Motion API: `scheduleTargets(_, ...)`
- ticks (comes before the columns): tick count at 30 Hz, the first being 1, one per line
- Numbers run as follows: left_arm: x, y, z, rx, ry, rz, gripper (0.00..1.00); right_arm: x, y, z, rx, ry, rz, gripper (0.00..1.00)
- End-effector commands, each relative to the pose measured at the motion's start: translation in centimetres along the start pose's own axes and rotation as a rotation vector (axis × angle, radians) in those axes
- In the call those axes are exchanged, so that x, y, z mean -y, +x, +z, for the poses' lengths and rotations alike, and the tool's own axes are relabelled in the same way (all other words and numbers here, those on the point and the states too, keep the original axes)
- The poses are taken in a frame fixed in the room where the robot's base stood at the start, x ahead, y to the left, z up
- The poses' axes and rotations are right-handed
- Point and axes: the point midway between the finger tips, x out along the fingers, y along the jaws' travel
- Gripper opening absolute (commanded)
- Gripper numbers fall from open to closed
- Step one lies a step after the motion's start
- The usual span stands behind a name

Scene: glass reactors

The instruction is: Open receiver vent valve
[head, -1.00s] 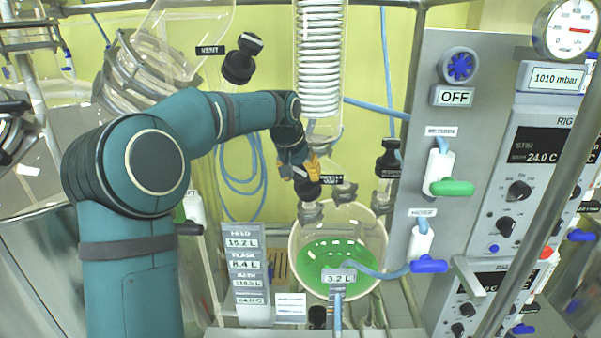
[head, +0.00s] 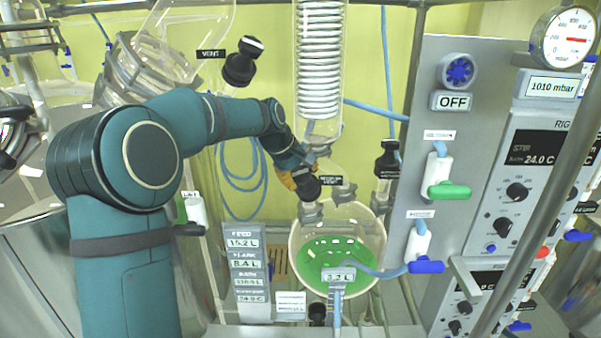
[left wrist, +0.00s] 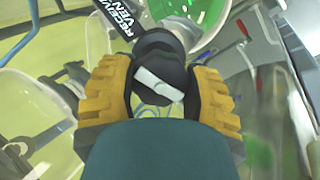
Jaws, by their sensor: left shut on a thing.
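The receiver vent valve has a black round knob with a white bar mark on it (left wrist: 160,82), and in the left wrist view it sits between the yellow finger pads. A "RECEIVER VENT" label (left wrist: 120,18) is next to it. In the head view the black knob (head: 309,188) is just above the glass receiver (head: 293,240), which holds green liquid. My left gripper (head: 298,181) reaches it from the upper left and is shut on the knob. The gripper hides part of the valve in the head view. My right gripper is not in view.
A glass coil condenser (head: 319,60) stands right above the gripper. Another black-capped valve (head: 388,160) is close on the right, before the grey panel (head: 480,150). A black vent cap (head: 240,65) is at the upper left. A readout post (head: 248,270) stands in front.

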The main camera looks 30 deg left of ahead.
Motion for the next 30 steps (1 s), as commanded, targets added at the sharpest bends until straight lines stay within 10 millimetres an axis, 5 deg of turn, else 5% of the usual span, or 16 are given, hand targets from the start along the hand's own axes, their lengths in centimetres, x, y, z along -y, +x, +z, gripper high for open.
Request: scheduleTargets(30, 0.0, -0.1, 0.0, 0.000, -0.947, 0.193, 0.14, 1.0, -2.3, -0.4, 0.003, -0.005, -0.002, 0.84)
